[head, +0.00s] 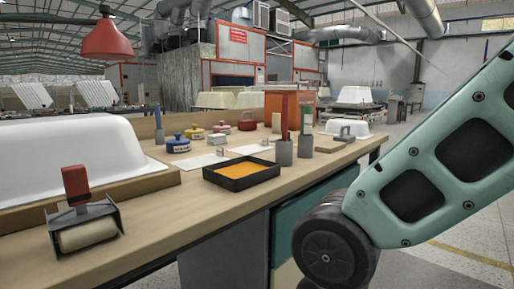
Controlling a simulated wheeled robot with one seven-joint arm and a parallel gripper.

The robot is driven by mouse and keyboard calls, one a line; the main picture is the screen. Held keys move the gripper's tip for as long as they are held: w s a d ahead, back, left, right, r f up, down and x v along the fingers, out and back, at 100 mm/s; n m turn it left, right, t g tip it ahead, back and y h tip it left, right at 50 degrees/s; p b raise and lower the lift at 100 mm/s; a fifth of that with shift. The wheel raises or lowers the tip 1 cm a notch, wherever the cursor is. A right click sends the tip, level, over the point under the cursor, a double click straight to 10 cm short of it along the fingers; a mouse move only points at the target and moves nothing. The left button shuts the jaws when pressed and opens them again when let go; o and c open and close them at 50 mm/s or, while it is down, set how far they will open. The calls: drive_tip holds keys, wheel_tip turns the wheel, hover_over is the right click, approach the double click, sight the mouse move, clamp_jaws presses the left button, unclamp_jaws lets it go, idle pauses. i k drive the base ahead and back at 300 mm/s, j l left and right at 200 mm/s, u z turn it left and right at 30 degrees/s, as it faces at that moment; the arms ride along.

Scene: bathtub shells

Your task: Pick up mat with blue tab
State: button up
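Two thin white sheets lie on the wooden workbench (150,222), behind the black tray. The nearer sheet (198,160) and the farther sheet (248,150) may be mats. Each has a small upright piece at its right edge. The colour of these pieces is too small to tell, so I cannot pick out a blue tab. My green arm crosses the right side of the view. My gripper is not in view.
A black tray (241,183) with orange content sits before the sheets. A roller (85,232) and white tub shell (70,155) are at left. The bench's front middle is clear.

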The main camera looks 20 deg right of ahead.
sight(252, 149)
drive_tip(key=i+l+u, duration=0.35)
drive_tip(key=l, duration=0.35)
drive_tip(key=i+l+u, duration=0.2)
drive_tip(key=i+l, duration=0.1)
drive_tip(key=l, duration=0.1)
